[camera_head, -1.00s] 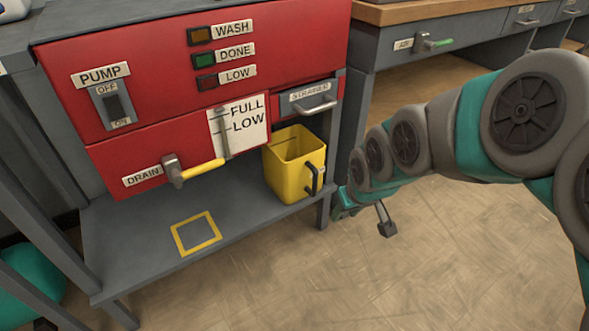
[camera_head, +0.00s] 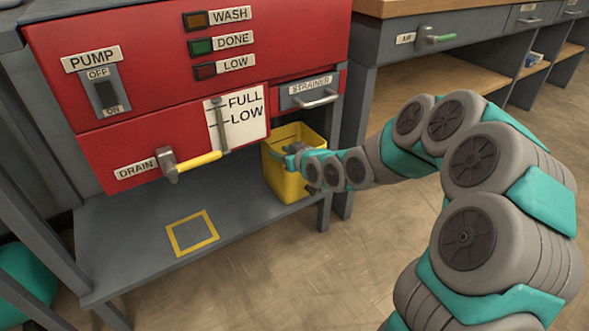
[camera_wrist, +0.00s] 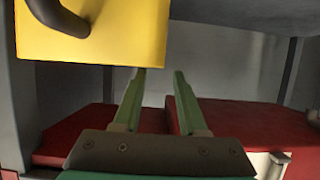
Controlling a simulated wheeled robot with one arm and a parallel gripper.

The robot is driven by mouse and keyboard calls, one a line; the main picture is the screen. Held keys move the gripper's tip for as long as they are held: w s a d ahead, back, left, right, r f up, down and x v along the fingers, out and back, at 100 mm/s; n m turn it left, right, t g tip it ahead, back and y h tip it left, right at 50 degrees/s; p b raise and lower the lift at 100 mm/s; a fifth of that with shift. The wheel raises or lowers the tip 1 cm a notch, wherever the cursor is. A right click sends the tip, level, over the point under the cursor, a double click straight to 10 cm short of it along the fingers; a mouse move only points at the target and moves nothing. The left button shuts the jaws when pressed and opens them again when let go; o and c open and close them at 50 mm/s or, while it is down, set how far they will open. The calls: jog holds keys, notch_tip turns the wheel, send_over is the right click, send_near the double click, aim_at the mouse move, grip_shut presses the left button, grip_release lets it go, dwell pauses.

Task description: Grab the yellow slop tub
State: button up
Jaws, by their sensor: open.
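The yellow slop tub (camera_head: 277,175) stands upright on the right end of the grey lower shelf, under the strainer drawer. My forearm and wrist cover its right side and its handle in the head view. In the wrist view the tub (camera_wrist: 125,32) fills the upper left, with part of its dark handle (camera_wrist: 62,14) at the top edge. My gripper (camera_wrist: 160,74) is open and empty, its green fingers pointing past the tub's edge. In the head view my gripper (camera_head: 292,148) overlaps the upper front of the tub; contact cannot be told.
A yellow square outline (camera_head: 193,233) marks bare shelf (camera_head: 130,250) left of the tub. The red panel with the drain lever (camera_head: 190,163) and strainer drawer (camera_head: 310,94) hangs above. A shelf leg (camera_head: 323,212) stands to the right. A workbench (camera_head: 440,55) stands farther right.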

jog(key=x, duration=0.5)
jog(key=shift+s+f, duration=0.15)
jog(key=shift+f, duration=0.25)
jog(key=shift+w+a+f, duration=0.2)
jog(key=shift+w, duration=0.25)
grip_shut()
dwell(0.8)
